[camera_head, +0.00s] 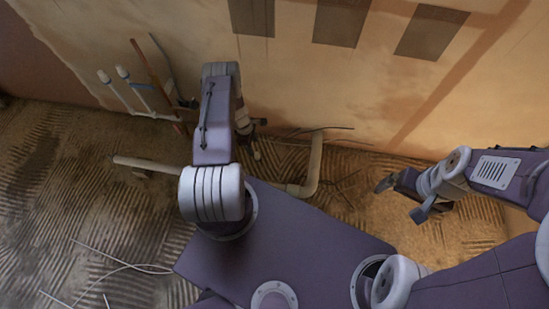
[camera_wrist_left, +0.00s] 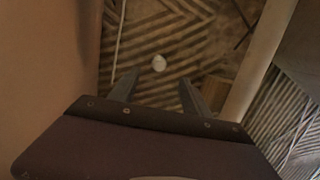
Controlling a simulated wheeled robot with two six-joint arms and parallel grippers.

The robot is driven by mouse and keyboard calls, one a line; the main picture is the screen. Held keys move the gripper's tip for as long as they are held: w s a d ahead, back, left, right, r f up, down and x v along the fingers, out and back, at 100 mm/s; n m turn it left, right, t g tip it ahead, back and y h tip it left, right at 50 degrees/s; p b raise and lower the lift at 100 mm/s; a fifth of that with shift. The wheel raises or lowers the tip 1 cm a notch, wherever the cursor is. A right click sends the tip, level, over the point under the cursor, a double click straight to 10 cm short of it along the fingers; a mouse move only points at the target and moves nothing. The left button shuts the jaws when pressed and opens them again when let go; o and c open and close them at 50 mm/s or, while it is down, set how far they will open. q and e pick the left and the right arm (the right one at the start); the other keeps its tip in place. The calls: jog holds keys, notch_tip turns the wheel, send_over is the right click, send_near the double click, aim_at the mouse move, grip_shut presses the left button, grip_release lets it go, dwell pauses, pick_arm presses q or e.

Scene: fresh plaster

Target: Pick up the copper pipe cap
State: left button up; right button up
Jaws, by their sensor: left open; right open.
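No thing clearly copper-coloured and cap-shaped shows in the head view. In the left wrist view a small pale round thing (camera_wrist_left: 159,63) lies on the ridged floor; it may be the cap, but its colour does not look clearly copper. My left gripper (camera_wrist_left: 158,91) is open, with the round thing beyond and between its fingertips, apart from them. In the head view my left arm reaches toward the wall and largely hides that gripper. My right gripper (camera_head: 402,200) is open and empty at the right, over the floor near the wall.
A pale elbowed pipe (camera_head: 314,165) stands close right of my left arm. A copper-brown pipe (camera_head: 157,82) and white pipes (camera_head: 134,90) lean at the wall on the left. Thin rods and pale cables (camera_head: 122,265) lie on the floor.

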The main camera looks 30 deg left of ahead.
aim_at(257, 153)
pick_arm(q)
jog(key=shift+f, duration=0.2)
jog(key=f+b, duration=0.3)
jog(key=f, duration=0.1)
jog(key=shift+w+d, duration=0.1)
jog(key=shift+d, duration=0.15)
jog(key=shift+r, duration=0.15)
jog(key=f+b, duration=0.3)
jog(key=d+f+b, duration=0.1)
jog(key=f, duration=0.1)
jog(key=shift+w+f, duration=0.15)
jog(key=shift+r, duration=0.2)
grip_shut()
